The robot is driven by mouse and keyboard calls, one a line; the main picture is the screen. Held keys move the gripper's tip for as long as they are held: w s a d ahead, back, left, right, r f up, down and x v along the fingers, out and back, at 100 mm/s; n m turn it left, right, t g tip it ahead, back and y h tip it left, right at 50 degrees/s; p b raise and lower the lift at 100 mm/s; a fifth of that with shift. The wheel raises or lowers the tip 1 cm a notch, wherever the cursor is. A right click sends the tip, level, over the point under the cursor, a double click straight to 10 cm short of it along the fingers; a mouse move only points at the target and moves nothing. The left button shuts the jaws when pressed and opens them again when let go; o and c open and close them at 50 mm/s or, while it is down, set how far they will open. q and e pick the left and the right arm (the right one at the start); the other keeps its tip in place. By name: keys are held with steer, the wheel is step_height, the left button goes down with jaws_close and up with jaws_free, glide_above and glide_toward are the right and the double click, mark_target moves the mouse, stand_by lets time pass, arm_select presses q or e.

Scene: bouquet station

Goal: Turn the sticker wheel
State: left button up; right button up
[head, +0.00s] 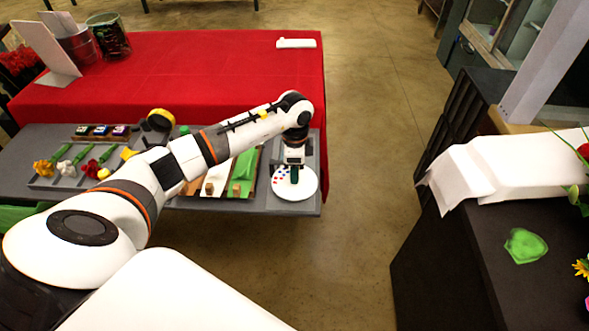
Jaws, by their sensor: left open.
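The sticker wheel (303,189) is a white round disc with small red and blue spots, lying at the right end of the grey table. My left gripper (294,179) points down over the disc's upper middle and hides part of it. It is open; whether its fingertips touch the disc cannot be told from here. My right gripper is not in view.
Left of the wheel lie green, white and brown sheets (243,172) with small blocks. Artificial flowers (45,168) lie in a tray at the far left. A red-covered table (190,75) stands behind. A dark counter (470,250) is at right, with open floor between.

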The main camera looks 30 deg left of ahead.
arm_select(q)
step_height(320, 180, up, 11)
steer(key=b, duration=0.2)
steer(key=shift+b, duration=0.3)
